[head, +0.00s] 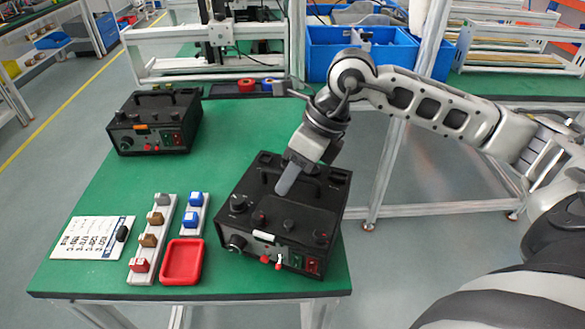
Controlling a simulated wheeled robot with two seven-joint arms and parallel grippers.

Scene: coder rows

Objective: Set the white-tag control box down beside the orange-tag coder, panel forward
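The white-tag control box (240,206) is a black box at the front right of the green table. Its panel, with a white tag, knobs and red and green switches, faces the near edge, turned slightly. The box appears to rest on the table. The orange-tag coder (172,122), a similar black box with an orange tag, stands at the back left, its panel also facing the near side. My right gripper (288,180) reaches down over the white-tag box at its top handle. The arm hides part of the handle, and the finger gap does not show. My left gripper is out of view.
On the green table (85,190), a white card (88,240), two white strips with coloured blocks (152,235) (193,218) and a red tray (182,262) lie left of the white-tag box. Green surface right of the orange-tag coder is clear. Blue bins (330,62) stand behind.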

